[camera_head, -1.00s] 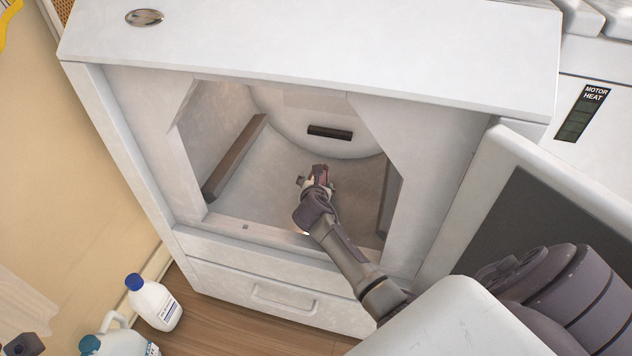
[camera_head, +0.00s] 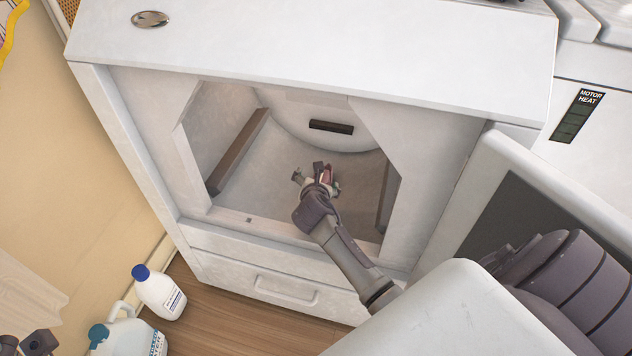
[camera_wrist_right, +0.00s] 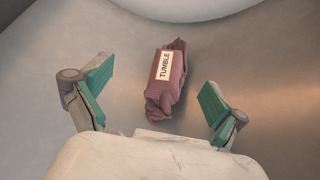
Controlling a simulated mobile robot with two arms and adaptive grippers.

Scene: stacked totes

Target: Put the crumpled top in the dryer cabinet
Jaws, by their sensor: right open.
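The crumpled top (camera_wrist_right: 166,80) is a dark red bundle with a white label reading TUMBLE. In the right wrist view it lies on the grey drum floor, between and beyond my fingers, apart from both. In the head view a small part of it (camera_head: 329,174) shows at my fingertips. My right gripper (camera_head: 312,175) is open inside the dryer cabinet (camera_head: 440,150); its green-padded fingers (camera_wrist_right: 155,103) stand wide apart in the wrist view. My left gripper (camera_head: 22,346) shows only partly as dark pieces at the bottom left corner; its jaw state is unclear.
The dryer door (camera_head: 580,180) hangs open at the right. My right arm passes over the cabinet's front sill (camera_head: 265,227). Brown bars (camera_head: 240,150) line the drum sides. A white bottle (camera_head: 160,293) and a jug (camera_head: 125,338) stand on the floor at the lower left.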

